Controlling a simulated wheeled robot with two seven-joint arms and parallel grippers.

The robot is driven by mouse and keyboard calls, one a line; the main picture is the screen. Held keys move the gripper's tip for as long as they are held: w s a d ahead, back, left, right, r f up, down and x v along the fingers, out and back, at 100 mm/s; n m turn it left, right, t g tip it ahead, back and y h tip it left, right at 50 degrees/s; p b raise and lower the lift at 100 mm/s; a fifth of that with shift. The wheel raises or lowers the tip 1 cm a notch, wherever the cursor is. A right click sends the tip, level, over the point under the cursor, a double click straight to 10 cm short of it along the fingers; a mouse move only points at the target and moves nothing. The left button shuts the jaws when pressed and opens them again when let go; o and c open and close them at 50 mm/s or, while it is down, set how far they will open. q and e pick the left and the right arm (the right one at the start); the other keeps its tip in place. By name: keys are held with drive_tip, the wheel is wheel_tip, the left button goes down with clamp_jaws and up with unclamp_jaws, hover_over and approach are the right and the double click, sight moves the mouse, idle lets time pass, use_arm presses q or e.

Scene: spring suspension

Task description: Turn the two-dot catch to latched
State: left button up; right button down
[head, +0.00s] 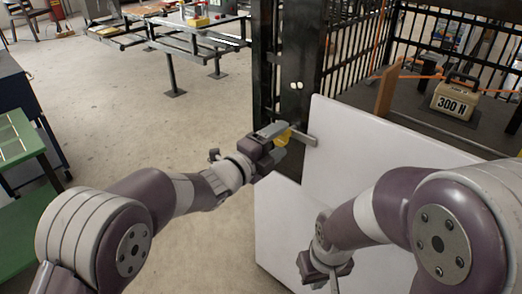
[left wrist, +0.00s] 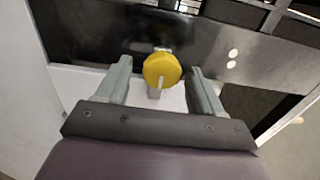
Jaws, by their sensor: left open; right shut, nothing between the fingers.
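The two-dot catch has a round yellow knob (head: 283,138) on a black post, near a pair of white dots (head: 295,86). In the left wrist view the knob (left wrist: 162,68) shows a pale mark on its lower part, and the dots (left wrist: 233,60) are to its right. A grey bar (head: 304,138) reaches from beside the knob over the white panel's edge. My left gripper (head: 275,132) is open, its fingers on either side of the knob with visible gaps in the left wrist view. My right gripper (head: 325,270) is shut and empty, low in front of the panels.
White panels (head: 345,135) stand right of the post (head: 290,60). Behind them are a black barred cage and a weight marked 300 N (head: 455,98). A green bench (head: 30,185) is at the left, a metal table (head: 185,30) at the back. The floor between is clear.

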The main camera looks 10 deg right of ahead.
use_arm(q)
drive_tip(key=p+v, duration=0.1)
drive_tip(key=v, duration=0.9)
drive_tip(key=shift+p, duration=0.3)
drive_tip(key=shift+d, duration=0.1)
